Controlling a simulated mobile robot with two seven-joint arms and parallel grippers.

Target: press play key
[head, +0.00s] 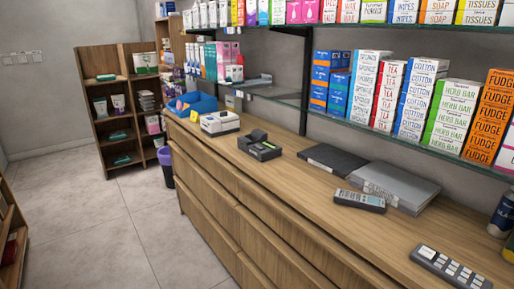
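Several devices with keys lie on the wooden counter (290,190), and I cannot tell which one bears the play key. A dark device with a raised back part (260,148) sits mid-counter. A grey handset with a display and small keys (360,201) lies further right, in front of a grey flat box. A dark grey keypad with pale keys (449,266) lies at the near right. The key markings are too small to read. Neither of my grippers is in the picture.
A black flat case (332,159) and a grey box (393,186) lie by the wall. A white box (220,123) and blue tray (192,104) stand further left. Glass shelves with cartons hang above. A purple bin (166,166) stands on the floor; the floor in front is open.

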